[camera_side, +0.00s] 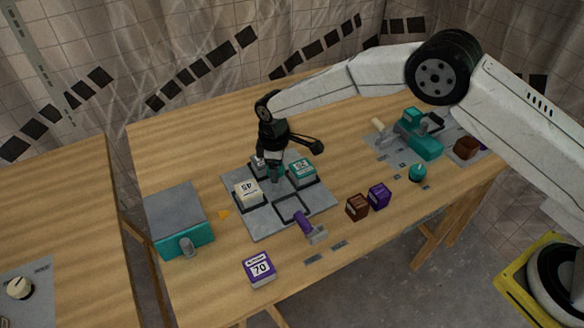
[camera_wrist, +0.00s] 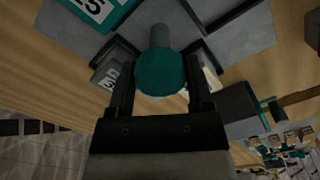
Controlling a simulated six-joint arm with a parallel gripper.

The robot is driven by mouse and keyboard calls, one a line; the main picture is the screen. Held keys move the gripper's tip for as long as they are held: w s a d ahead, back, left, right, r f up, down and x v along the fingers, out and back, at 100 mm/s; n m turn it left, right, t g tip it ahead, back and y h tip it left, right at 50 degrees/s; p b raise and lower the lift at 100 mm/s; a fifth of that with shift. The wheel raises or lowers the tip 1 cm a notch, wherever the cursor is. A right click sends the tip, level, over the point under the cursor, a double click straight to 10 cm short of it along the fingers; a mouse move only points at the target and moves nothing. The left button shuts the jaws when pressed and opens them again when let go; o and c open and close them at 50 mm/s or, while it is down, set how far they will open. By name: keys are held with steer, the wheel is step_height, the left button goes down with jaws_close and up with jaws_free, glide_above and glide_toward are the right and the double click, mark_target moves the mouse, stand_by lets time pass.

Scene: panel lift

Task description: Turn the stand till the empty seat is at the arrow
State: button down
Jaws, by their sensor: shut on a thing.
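The grey stand (camera_side: 262,226) lies flat on the wooden table, with dark-rimmed seats around its middle. A cream block marked 45 (camera_side: 247,193) sits in the left seat and a teal block (camera_side: 302,171) in the right seat. A pale block (camera_side: 258,161) at the back is partly hidden by my gripper. The empty seat (camera_side: 291,208) is at the front. The orange arrow (camera_side: 224,214) is on the table left of the stand, beside the 45 block's side. My gripper (camera_wrist: 160,90) is shut on a round teal knob (camera_wrist: 160,73) on a grey post (camera_wrist: 160,37).
Brown (camera_side: 357,207) and purple (camera_side: 378,195) blocks stand to the right. A purple block marked 70 (camera_side: 260,268) lies in front. A grey-teal box (camera_side: 178,217) is at left; a teal device (camera_side: 420,140) is back right.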

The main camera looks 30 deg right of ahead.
steer(key=shift+m, duration=2.2)
steer(key=shift+r+m, duration=0.1)
steer(key=shift+m, duration=2.3)
steer(key=shift+a+m, duration=0.1)
steer(key=shift+m, duration=2.3)
steer(key=shift+w+m, duration=0.1)
steer(key=shift+m, duration=2.1)
jaws_free()
steer(key=shift+r, duration=0.1)
